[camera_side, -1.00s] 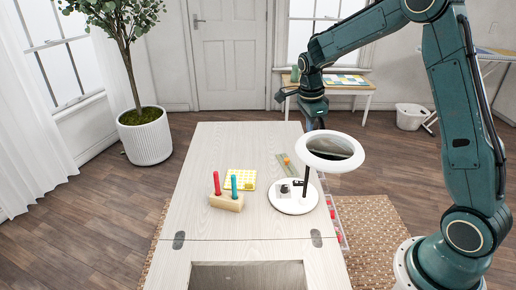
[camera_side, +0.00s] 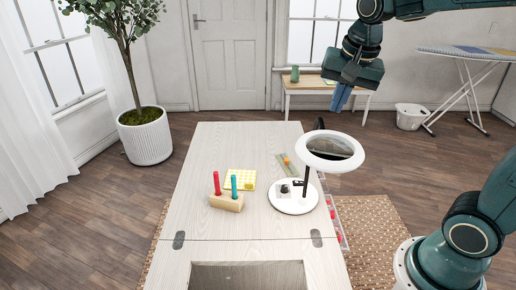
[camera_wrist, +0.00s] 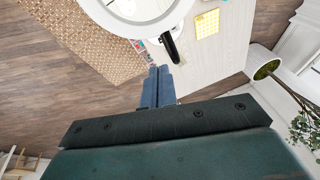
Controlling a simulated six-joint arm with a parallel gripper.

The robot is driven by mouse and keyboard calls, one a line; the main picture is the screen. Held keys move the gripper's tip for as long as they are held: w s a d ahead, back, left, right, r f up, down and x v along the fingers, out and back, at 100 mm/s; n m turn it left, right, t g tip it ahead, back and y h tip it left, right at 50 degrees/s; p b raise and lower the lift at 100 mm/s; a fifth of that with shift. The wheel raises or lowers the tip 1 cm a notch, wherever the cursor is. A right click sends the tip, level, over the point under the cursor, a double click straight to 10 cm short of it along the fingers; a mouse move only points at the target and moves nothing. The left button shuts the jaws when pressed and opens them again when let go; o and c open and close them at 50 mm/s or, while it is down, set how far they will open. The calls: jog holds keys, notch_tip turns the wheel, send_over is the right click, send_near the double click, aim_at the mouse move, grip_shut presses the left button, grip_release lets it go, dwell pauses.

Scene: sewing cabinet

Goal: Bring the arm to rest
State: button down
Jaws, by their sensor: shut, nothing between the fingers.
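My gripper (camera_side: 339,97) is up in the air in the side view, beyond and above the ring lamp, over the floor right of the cabinet's far end as the picture shows it. Its blue fingers point down, are shut together and hold nothing. The fingers also show in the wrist view (camera_wrist: 158,88), pressed side by side. The pale wooden cabinet top (camera_side: 230,150) lies below and to the left.
A white ring lamp (camera_side: 292,204) stands on the cabinet. Behind are a small table (camera_side: 300,89), basket (camera_side: 411,116) and ironing board (camera_side: 465,52).

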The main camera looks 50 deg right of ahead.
jog(key=s+a+n, duration=0.1)
jog(key=s, duration=0.1)
jog(key=s+a+n+t, duration=0.1)
jog(key=s+n, duration=0.1)
jog(key=s+a+n, duration=0.1)
jog(key=s+n, duration=0.1)
jog(key=shift+s+r, duration=0.25)
jog(key=shift+s, duration=0.05)
jog(key=s+a+f+n+t+y, duration=0.1)
jog(key=s+a+f+n, duration=0.1)
jog(key=s+n, duration=0.4)
jog(key=shift+s+a+f+t, duration=0.15)
jog(key=shift+s+a+t, duration=0.15)
jog(key=shift+s, duration=0.2)
